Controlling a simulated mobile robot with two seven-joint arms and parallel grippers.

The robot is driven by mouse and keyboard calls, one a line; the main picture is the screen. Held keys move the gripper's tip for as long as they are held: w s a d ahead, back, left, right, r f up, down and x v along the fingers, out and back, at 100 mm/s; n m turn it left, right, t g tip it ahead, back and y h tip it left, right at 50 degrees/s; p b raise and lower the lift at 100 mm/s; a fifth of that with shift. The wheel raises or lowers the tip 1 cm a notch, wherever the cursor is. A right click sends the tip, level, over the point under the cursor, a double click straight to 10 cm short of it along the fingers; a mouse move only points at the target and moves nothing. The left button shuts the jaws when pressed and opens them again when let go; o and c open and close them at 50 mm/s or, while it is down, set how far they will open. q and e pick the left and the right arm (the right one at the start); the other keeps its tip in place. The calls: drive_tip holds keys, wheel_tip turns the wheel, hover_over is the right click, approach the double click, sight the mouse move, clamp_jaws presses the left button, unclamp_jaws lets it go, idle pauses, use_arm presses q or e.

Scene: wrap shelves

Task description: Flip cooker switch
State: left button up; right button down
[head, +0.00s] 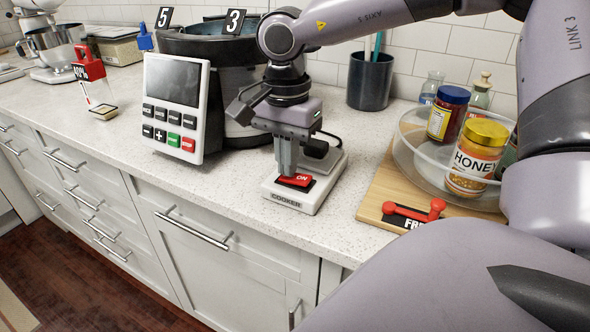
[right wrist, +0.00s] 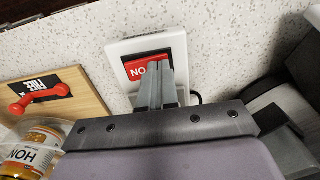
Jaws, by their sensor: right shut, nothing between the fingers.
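The cooker switch (head: 297,203) is a white box labelled COOKER on the countertop, with a red rocker (head: 296,180) marked ON. In the right wrist view the red rocker (right wrist: 138,68) sits in its white frame (right wrist: 117,48). My right gripper (head: 287,172) points down over the switch with its fingers shut and empty. The fingertips are at the rocker and look to be touching it, or very close; they hide part of it. The same fingers (right wrist: 158,70) reach the rocker's edge in the right wrist view. My left gripper is not in view.
A cooker with a button panel (head: 174,106) stands left of the switch. A wooden board (head: 376,203) with a red handle (head: 414,211), a clear bowl (head: 411,158), a honey jar (head: 476,158) and a dark-lidded jar (head: 447,113) is at right. A dark cup (head: 369,80) stands behind.

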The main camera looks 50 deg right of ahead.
wheel_tip(320, 180, up, 7)
drive_tip(key=p, duration=0.4)
drive_tip(key=shift+f, duration=0.15)
idle(0.6)
